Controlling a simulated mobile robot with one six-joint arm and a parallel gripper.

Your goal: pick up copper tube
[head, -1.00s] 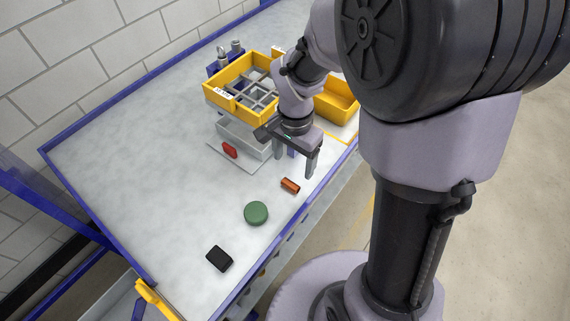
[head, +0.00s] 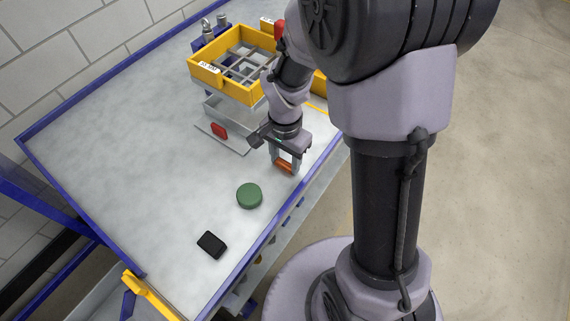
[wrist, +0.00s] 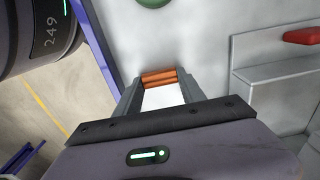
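The copper tube (head: 284,166) is a short orange-brown piece near the front edge of the table. It lies between the two fingertips of my gripper (head: 284,163), low at the table surface. In the wrist view the copper tube (wrist: 159,77) spans the gap between the fingertips of my gripper (wrist: 160,80). The fingers meet its two ends with no gap that I can see, so my gripper looks shut on it. The tube seems to be still at table height.
A green disc (head: 249,196) and a black block (head: 211,244) lie nearer on the table. A red piece (head: 219,131) lies on a grey plate behind. A yellow divided tray (head: 207,75) stands beyond. The left of the table is clear.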

